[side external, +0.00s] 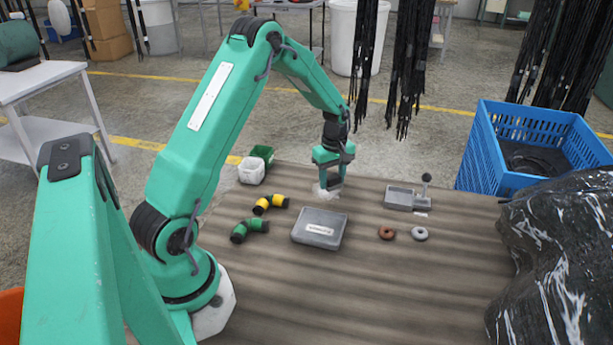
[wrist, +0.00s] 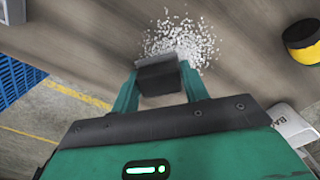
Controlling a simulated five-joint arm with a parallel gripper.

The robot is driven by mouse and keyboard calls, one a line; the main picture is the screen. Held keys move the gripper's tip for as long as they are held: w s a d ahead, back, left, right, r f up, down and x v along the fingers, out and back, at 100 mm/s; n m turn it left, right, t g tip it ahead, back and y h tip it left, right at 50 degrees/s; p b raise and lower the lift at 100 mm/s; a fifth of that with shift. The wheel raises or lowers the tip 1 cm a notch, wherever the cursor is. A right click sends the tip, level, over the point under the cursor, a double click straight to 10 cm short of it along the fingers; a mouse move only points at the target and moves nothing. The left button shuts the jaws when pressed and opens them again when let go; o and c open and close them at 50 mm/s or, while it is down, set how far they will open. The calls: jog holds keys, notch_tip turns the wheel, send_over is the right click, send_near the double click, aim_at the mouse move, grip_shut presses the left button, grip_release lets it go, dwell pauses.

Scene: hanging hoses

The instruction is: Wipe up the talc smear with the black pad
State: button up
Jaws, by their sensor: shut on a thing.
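My gripper (side external: 331,181) is low over the far part of the table in the side view. In the wrist view my gripper (wrist: 160,82) has both fingers closed on the black pad (wrist: 160,80), a small dark block. The talc smear (wrist: 186,42) is a patch of white grains on the table, just past the pad and partly at its edge. In the side view the talc smear (side external: 326,192) shows as a pale patch under my gripper. I cannot tell whether the pad touches the table.
A grey lidded box (side external: 319,228), yellow and green elbows (side external: 270,204) (side external: 249,230), two rings (side external: 386,232) (side external: 419,234) and a grey tray (side external: 400,197) lie on the table (side external: 380,290). White and green bins (side external: 252,170) (side external: 264,153) stand left. A blue crate (side external: 530,130) and black hoses (side external: 412,60) are beyond.

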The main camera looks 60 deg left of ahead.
aim_at(320, 201)
jog(key=shift+w+a, duration=1)
jog(key=shift+s+d, duration=3.6)
jog(key=shift+s, duration=0.05)
jog(key=shift+s+a, duration=0.5)
jog(key=shift+a, duration=0.1)
jog(key=shift+w+a, duration=3.5)
jog(key=shift+s+d, duration=3.55)
notch_tip(320, 201, up, 8)
jog(key=shift+w+r, duration=0.1)
